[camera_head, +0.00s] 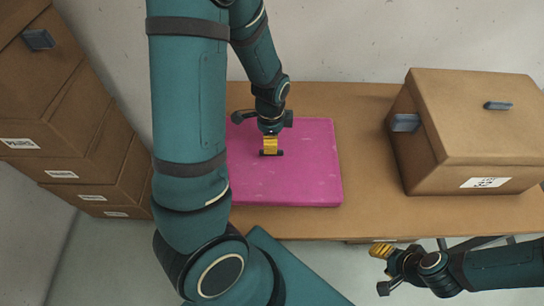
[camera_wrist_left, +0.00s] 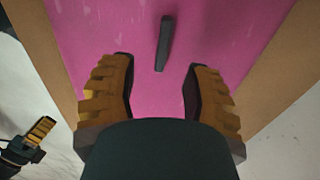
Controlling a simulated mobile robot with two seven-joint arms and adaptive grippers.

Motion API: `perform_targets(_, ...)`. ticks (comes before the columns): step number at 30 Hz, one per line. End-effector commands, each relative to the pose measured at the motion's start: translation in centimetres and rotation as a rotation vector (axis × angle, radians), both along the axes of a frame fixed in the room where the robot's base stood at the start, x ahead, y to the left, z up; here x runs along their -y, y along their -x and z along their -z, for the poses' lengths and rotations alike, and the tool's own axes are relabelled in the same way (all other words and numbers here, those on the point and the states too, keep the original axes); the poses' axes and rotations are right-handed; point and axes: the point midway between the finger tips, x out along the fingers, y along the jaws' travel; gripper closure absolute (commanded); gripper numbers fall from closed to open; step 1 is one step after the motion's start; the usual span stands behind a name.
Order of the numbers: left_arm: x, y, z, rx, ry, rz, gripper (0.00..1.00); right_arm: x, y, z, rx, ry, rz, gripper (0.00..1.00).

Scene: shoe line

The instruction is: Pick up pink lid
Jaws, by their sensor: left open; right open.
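The pink lid (camera_head: 310,175) lies flat on the brown table, its left part hidden behind my arm. In the left wrist view, the pink lid (camera_wrist_left: 95,30) has a dark bar-shaped handle (camera_wrist_left: 165,43). My left gripper (camera_head: 270,148) is over the lid with its yellow fingers pointing down. In the left wrist view, the left gripper (camera_wrist_left: 160,85) is open, its fingers apart with nothing between them, and the handle stands ahead of the gap. My right gripper (camera_head: 381,250) is near the table's front edge, away from the lid; it also shows in the left wrist view (camera_wrist_left: 42,128).
A closed brown box (camera_head: 440,130) with a grey-handled lid stands on the right of the table (camera_head: 365,190). Stacked brown boxes (camera_head: 70,130) with labels stand at the left. The table between lid and right box is clear. A pale wall is behind.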

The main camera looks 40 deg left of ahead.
Motion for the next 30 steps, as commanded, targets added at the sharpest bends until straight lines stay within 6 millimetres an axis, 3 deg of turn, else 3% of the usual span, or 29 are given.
perform_targets(1,0.0,0.0,0.9,-0.003,0.000,-0.001,0.52,0.0,-0.1,0.4,0.001,0.000,0.000,0.53)
perform_targets(11,0.0,-0.1,2.8,-0.001,0.001,-0.001,0.52,0.0,-0.2,1.1,0.004,0.002,0.002,0.53)
perform_targets(19,-0.1,-0.3,6.6,-0.001,0.001,-0.003,0.52,0.1,-0.5,2.5,0.011,0.003,0.003,0.53)
perform_targets(27,-0.2,-0.4,6.8,0.001,0.000,-0.001,0.52,0.1,-0.5,2.5,0.012,0.003,0.004,0.53)
perform_targets(28,-0.2,-0.4,6.8,0.001,0.000,-0.002,0.56,0.1,-0.5,2.5,0.012,0.003,0.004,0.53)
perform_targets(30,-0.2,-0.4,6.8,0.001,0.000,-0.002,0.81,0.1,-0.5,2.5,0.012,0.003,0.004,0.53)
